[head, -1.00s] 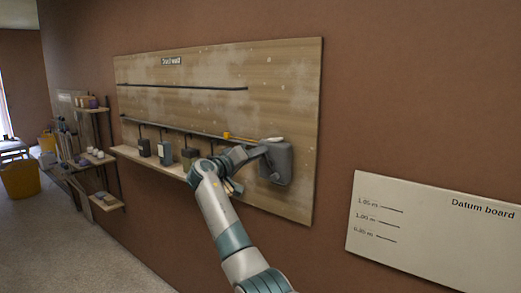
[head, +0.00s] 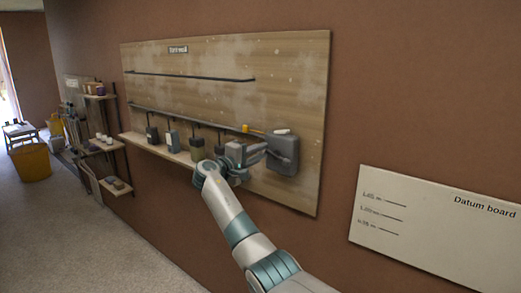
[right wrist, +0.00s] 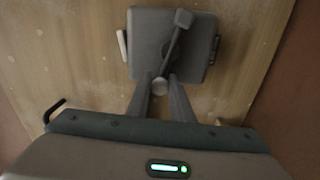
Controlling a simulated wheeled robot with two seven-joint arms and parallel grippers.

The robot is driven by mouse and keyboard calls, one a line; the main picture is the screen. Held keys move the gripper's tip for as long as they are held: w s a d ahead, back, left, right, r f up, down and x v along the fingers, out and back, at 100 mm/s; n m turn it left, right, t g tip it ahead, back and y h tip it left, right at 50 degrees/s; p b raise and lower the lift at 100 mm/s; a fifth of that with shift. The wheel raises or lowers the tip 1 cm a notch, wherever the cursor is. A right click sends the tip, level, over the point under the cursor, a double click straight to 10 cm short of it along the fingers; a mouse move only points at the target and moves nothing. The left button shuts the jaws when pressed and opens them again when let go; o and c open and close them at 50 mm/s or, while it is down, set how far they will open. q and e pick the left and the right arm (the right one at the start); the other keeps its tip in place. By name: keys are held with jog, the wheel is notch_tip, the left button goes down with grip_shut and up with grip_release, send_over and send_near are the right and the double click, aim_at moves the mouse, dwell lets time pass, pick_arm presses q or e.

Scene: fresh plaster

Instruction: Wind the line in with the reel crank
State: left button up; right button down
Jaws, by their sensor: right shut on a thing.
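The reel is a grey box (head: 284,153) mounted at the right end of the wooden board. It also shows in the right wrist view (right wrist: 195,60). Its crank (right wrist: 172,50) is a thin dark arm across the front of the box, with a block at its upper end. In the head view my right gripper (head: 255,154) is against the left side of the box. My left gripper is not in view.
A dark rail (head: 190,119) runs along the wooden board (head: 222,60), with several small containers hanging below it above a shelf (head: 150,146). The datum board (head: 440,215) is at the right.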

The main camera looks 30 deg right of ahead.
jog(key=shift+f, duration=0.1)
dwell(0.3)
jog(key=c, duration=1.6)
grip_release()
jog(key=shift+o, duration=0.2)
jog(key=shift+a, duration=0.15)
